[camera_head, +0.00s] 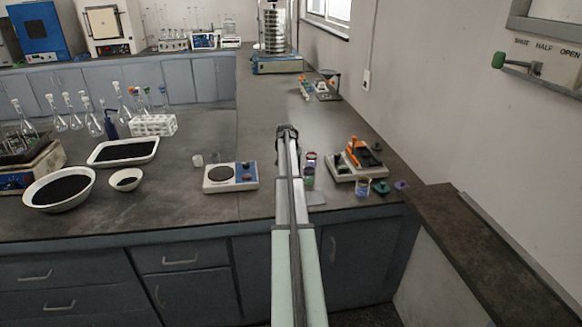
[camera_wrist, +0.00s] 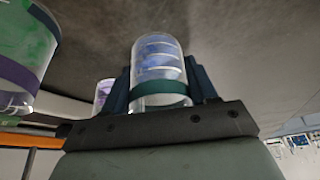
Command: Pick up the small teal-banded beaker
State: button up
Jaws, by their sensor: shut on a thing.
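The small teal-banded beaker (camera_wrist: 160,62) is clear, with a teal band near the gripper and bluish contents or markings. In the wrist view it is held between the two dark fingers of my gripper (camera_wrist: 162,88). My gripper (camera_head: 287,133) also shows in the head view, at the end of my arm above the counter. The beaker it holds is hidden or too small to make out there. I cannot tell from the wrist view how far the beaker is from the counter.
A purple-banded beaker (camera_wrist: 18,70) with green contents is close at left in the wrist view. A hotplate (camera_head: 230,177) is left of my arm. A beaker with coloured contents (camera_head: 362,184) and an orange-and-black device (camera_head: 361,153) stand to the right.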

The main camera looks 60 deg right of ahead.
jog(key=shift+c, duration=1.1)
jog(key=shift+r, duration=0.2)
notch_tip(320, 180, up, 9)
jog(key=shift+r, duration=0.2)
jog(key=shift+r+n, duration=0.15)
jog(key=shift+n, duration=0.15)
